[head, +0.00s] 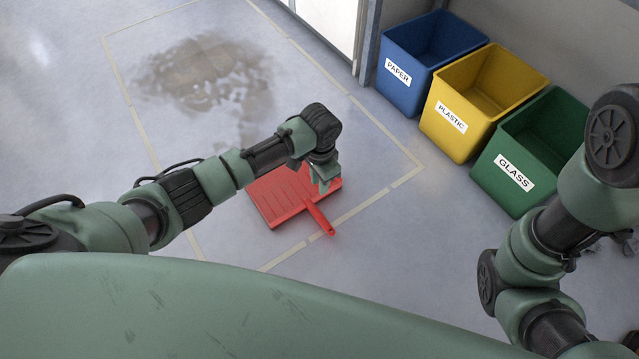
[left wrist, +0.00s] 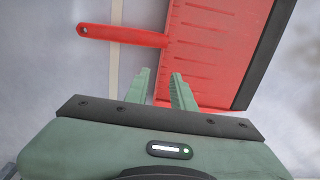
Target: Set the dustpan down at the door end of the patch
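A red dustpan (head: 275,199) appears to lie flat on the floor, at the near end of the tape-outlined patch (head: 137,118). Its handle crosses the near tape line. My left gripper (head: 325,184) is over the handle side of the pan.
A dark wet stain (head: 205,75) covers the far part of the patch. A white door (head: 330,18) stands at the top. Blue paper (head: 405,85), yellow plastic (head: 450,115) and green glass (head: 510,170) bins line the wall at right. Floor between stain and dustpan is clear.

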